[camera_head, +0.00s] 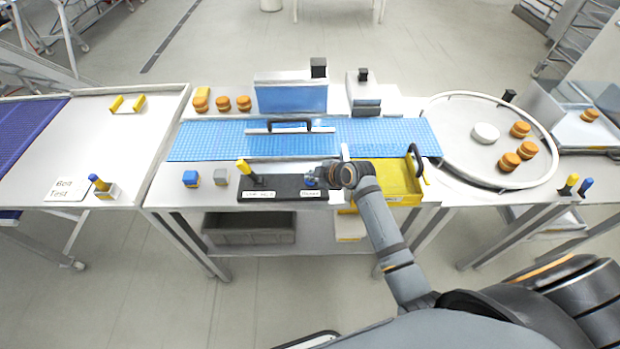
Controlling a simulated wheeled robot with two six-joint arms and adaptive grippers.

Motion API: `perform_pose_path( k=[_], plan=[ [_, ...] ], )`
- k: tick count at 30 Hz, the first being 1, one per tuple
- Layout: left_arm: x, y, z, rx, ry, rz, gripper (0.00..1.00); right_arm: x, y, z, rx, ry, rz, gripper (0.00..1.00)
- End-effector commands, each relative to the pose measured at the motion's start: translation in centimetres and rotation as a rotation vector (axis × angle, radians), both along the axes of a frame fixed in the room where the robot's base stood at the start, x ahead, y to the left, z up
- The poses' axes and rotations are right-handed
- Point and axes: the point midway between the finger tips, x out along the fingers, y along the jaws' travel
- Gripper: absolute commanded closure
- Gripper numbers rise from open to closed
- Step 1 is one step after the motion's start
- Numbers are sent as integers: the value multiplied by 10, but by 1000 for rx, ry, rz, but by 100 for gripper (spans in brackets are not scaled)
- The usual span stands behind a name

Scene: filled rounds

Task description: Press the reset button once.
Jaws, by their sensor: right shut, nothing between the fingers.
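A dark control panel (283,186) lies on the front of the middle table. It has a yellow-topped lever (246,170) at its left and a white label that seems to read "Reset" (311,194) at its right. A small blue part, likely the reset button (309,182), shows just above that label, partly hidden by my gripper. My right gripper (320,177) is shut and empty, over the panel's right end at the button. I cannot tell whether it touches the button. My left gripper is not in view.
A blue conveyor (210,141) with a black-handled cover runs behind the panel. A round table (455,125) holds several orange rounds.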

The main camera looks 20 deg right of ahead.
Motion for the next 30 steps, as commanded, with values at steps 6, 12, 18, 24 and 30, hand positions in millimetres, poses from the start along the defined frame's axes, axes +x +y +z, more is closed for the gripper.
perform_pose_path(
  k=[6, 12, 18, 24, 30],
  plan=[
    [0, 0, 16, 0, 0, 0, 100, 0, 0, 15, -1, 1, 0, 100],
    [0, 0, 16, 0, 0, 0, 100, 0, 0, 16, -1, 0, -1, 100],
    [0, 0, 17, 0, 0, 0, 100, 0, 0, 18, 0, 0, 0, 100],
    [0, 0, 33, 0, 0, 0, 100, 0, 0, 35, 0, -1, -1, 100],
    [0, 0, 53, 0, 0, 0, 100, 0, 0, 55, 0, -1, -1, 100]
  ],
)
